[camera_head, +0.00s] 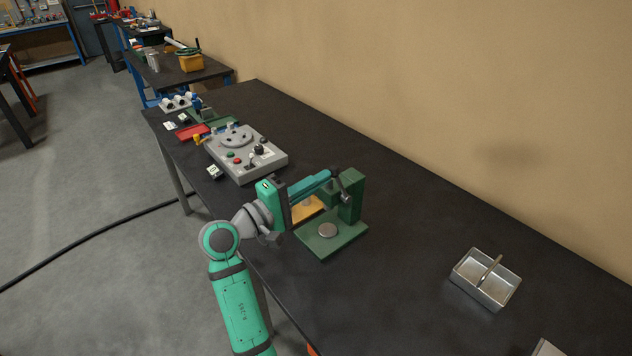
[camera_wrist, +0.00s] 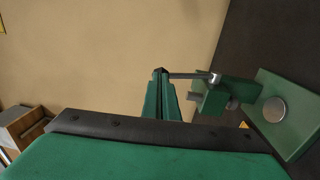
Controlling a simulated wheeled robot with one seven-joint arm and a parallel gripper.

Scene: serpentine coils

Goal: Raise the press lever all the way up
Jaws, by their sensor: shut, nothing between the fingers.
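The press has a green base plate (camera_head: 349,236) with a round grey disc (camera_head: 327,230) on it and a green upright (camera_head: 352,196). It stands on the dark table, and it also shows at the right of the wrist view (camera_wrist: 290,135). Its lever (camera_head: 346,188) is a thin grey rod at the top of the upright; in the wrist view the rod (camera_wrist: 190,76) runs roughly sideways to a dark end by my fingertips. My gripper (camera_head: 328,176) is shut and empty, its tips close to the lever's end. I cannot tell whether they touch.
A grey control box (camera_head: 262,160) with knobs and buttons stands left of the press. An orange-yellow object (camera_head: 308,211) is partly hidden behind my gripper. The table between press and tray is clear.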

